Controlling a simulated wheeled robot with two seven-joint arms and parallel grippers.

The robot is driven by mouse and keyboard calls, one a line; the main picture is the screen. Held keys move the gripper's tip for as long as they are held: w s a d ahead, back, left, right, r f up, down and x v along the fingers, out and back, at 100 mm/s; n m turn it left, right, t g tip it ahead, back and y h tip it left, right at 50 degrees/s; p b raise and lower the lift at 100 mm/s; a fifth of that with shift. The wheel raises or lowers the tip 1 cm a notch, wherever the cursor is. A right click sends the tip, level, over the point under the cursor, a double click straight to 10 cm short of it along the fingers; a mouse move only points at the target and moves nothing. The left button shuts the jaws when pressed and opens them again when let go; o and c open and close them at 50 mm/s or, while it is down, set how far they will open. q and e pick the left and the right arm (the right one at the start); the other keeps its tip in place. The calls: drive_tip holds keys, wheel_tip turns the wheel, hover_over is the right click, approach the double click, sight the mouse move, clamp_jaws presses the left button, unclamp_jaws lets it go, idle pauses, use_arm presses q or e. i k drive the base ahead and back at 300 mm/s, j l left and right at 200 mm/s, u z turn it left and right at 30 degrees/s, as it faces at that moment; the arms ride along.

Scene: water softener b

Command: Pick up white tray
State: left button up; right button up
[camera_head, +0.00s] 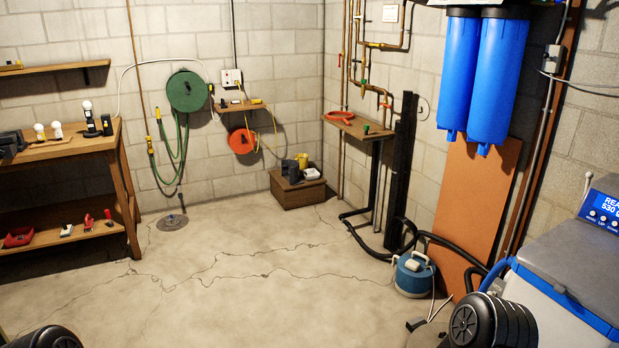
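No white tray can be made out for certain. A small white object (312,173) lies on top of a low wooden box (298,191) against the back wall; it is too small to tell whether it is a tray. Neither of my grippers is in view. Black rounded parts at the bottom left and bottom right edges look like my own arms, with no fingers showing.
A wooden shelf bench (75,147) stands at left, holding bulbs and a red tray (18,237). A blue-and-white canister (413,275) with a black hose is at right, near a grey softener unit (575,262). The cracked concrete floor (240,290) between is clear.

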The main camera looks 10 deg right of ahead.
sight(308, 174)
drive_tip(key=i, duration=4.1)
drive_tip(key=i+j+z, duration=0.15)
drive_tip(key=i, duration=0.6)
drive_tip(key=i+j+z, duration=0.2)
drive_tip(key=i, duration=0.55)
drive_tip(key=i+j+z, duration=0.15)
drive_tip(key=i+z, duration=0.2)
drive_tip(key=z, duration=0.15)
drive_tip(key=i+j+z, duration=0.25)
drive_tip(key=z, duration=0.2)
drive_tip(key=i+j+z, duration=0.6)
drive_tip(key=j+z, duration=0.35)
drive_tip(key=i+j+z, duration=0.2)
drive_tip(key=j+z, duration=0.2)
drive_tip(key=j, duration=0.15)
drive_tip(key=k, duration=0.05)
